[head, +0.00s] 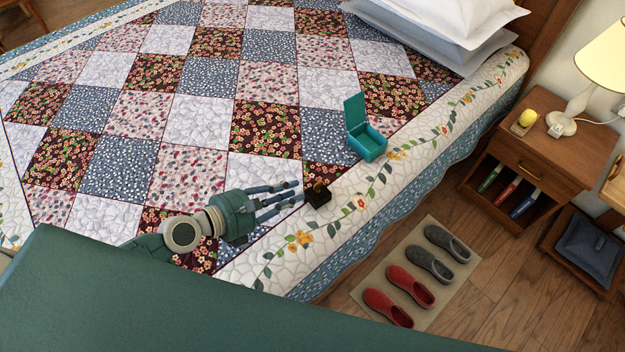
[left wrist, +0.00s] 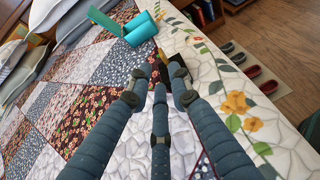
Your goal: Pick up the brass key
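A small black block-like object (head: 318,196) with a gold-brown patch on it lies on the quilt near the bed's right side. The gold patch may be the brass key, but its shape is too small to make out. My left gripper (head: 300,192) reaches in from the left, its fingers spread and their tips just short of the black object. In the left wrist view the fingers (left wrist: 161,76) are apart with nothing clearly held, and the dark and gold object (left wrist: 178,62) shows just past the tips, partly hidden by them. My right gripper is not in view.
An open teal box (head: 367,145) with its lid raised stands on the quilt (head: 200,107) beyond the black object. Pillows lie at the bed's head. A nightstand (head: 545,130) with a lamp stands at the right. Slippers lie on a floor mat (head: 443,228).

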